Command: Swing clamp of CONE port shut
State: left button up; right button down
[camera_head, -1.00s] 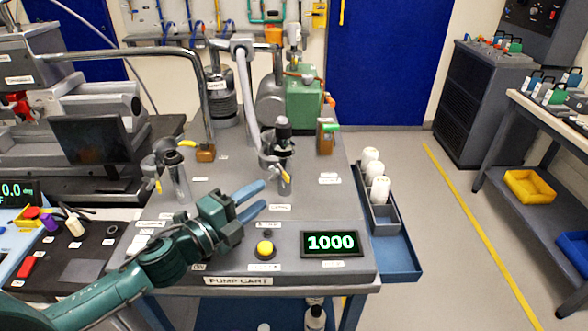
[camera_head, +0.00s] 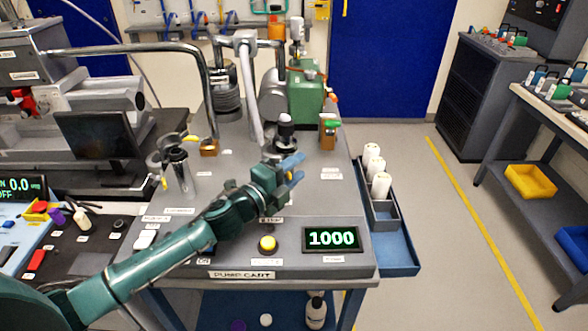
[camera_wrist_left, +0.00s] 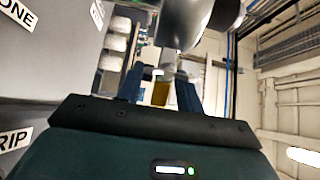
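The middle port (camera_head: 285,130) on the pump cart, with a dark cap on a grey metal body, stands just behind my left gripper (camera_head: 298,170). In the left wrist view, the fingers (camera_wrist_left: 160,92) are spread below a shiny metal body (camera_wrist_left: 185,22). A label ending in "ONE" (camera_wrist_left: 17,14) shows at upper left. My right gripper is not in view.
Another port (camera_head: 178,172) with a yellow-tipped clamp stands to the left. A display reading 1000 (camera_head: 331,238) and a yellow button (camera_head: 267,243) are at the cart's front. A tray (camera_head: 405,255) with white bottles is on the right. A green pump (camera_head: 305,95) stands behind.

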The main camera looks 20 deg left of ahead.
pick_arm(q)
grip_shut()
